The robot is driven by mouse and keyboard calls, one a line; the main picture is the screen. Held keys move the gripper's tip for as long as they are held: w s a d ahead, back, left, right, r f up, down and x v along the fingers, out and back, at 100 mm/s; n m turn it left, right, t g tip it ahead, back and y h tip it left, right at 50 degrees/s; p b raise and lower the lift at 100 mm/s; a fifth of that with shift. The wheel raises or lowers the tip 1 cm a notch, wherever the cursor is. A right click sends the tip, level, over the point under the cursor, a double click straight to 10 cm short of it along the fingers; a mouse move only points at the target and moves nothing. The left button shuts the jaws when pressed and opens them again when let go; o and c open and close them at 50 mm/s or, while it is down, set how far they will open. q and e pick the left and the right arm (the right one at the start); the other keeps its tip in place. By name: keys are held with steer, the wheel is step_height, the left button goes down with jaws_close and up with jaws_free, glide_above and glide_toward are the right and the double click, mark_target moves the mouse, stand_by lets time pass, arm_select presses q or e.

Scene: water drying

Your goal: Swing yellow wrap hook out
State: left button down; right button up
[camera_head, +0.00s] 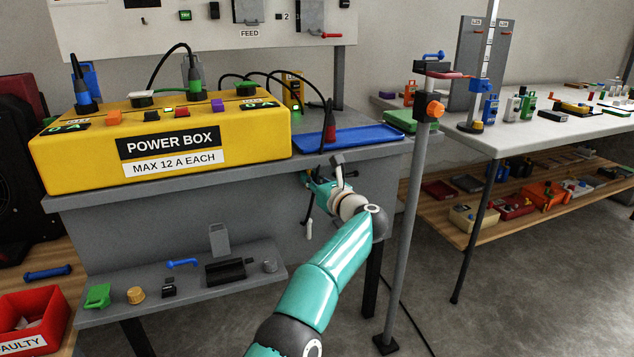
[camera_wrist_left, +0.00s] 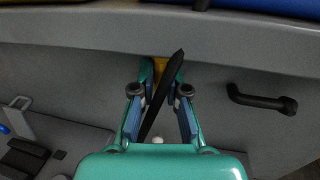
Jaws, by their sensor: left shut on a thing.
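My left gripper (camera_head: 314,181) is at the front face of the grey bench, just below its top edge. In the left wrist view its fingertips (camera_wrist_left: 165,74) close on the yellow wrap hook (camera_wrist_left: 174,70), which shows only as a small yellow piece between them. A black strip, perhaps a cable (camera_wrist_left: 161,100), crosses in front of the fingers and hides part of the hook. The hook's full shape and angle cannot be told, and I cannot make it out in the head view. My right gripper is not in view.
A black handle-like bar (camera_wrist_left: 262,100) sticks out of the bench face to the right. The yellow power box (camera_head: 65,160) and a blue tray (camera_head: 348,138) are on the bench top. A grey post (camera_head: 405,235) stands close right of my arm. A lower shelf (camera_head: 125,312) holds small parts.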

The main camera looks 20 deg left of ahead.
arm_select(q)
steer(key=shift+a+f, duration=0.15)
steer(key=shift+f, duration=0.15)
steer(key=c, duration=1.2)
jaws_free()
steer(key=shift+w, duration=0.1)
steer(key=shift+r, duration=0.1)
steer(key=shift+d, duration=0.2)
steer(key=v, duration=1.1)
steer(key=shift+s+d, duration=0.15)
steer(key=shift+s, duration=0.25)
